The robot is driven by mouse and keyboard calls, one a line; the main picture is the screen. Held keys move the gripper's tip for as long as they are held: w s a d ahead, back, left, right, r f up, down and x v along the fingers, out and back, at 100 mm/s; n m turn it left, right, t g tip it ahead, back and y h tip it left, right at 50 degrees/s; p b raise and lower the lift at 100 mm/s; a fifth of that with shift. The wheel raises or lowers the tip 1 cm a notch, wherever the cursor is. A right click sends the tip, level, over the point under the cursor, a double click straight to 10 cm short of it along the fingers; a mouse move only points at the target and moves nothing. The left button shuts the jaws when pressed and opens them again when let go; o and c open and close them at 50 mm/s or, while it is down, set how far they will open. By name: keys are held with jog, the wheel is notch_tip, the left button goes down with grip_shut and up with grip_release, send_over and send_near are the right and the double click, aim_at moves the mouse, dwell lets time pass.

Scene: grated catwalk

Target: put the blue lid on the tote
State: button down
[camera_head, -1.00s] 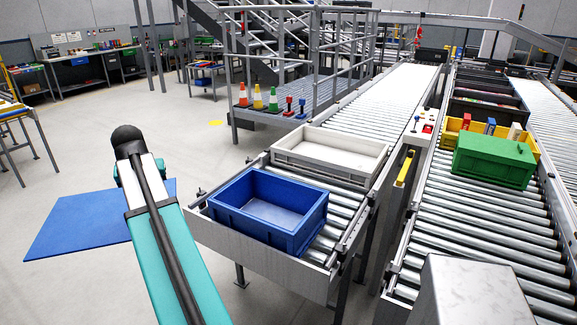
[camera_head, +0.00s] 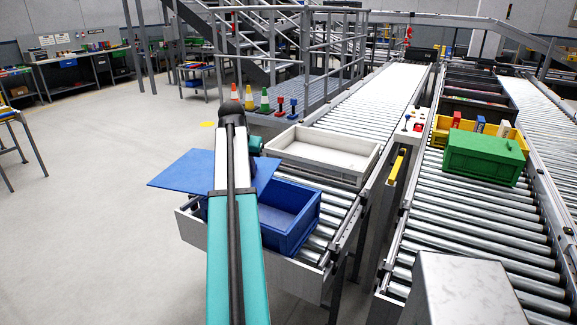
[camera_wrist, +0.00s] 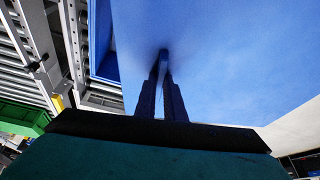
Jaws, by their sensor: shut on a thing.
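The blue lid (camera_head: 190,171) is a flat blue sheet. In the head view it hangs over the left part of the open blue tote (camera_head: 293,210), partly behind my arm. In the wrist view the lid (camera_wrist: 225,60) fills much of the picture, and my gripper (camera_wrist: 163,62) is shut on it. The gripper itself is hidden behind my arm in the head view. The tote sits at the near end of the left roller conveyor, its right part uncovered and empty inside. A strip of the tote shows in the wrist view (camera_wrist: 103,45). I cannot tell whether lid and tote touch.
A white tote (camera_head: 325,152) stands just behind the blue one on the same conveyor (camera_head: 372,100). A green crate (camera_head: 484,157) and a yellow bin (camera_head: 440,131) stand on the right conveyor. Cones and a railed platform are behind.

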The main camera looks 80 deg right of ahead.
jog(key=s+d+m+g, duration=0.1)
jog(key=s+d, duration=0.4)
jog(key=s, duration=0.7)
jog(key=shift+s+d+r+m, duration=0.2)
jog(key=shift+s+r+m, duration=0.05)
jog(key=shift+m, duration=0.65)
jog(key=shift+f, duration=0.25)
jog(key=shift+f+b, duration=1.9)
jog(key=shift+f, duration=0.85)
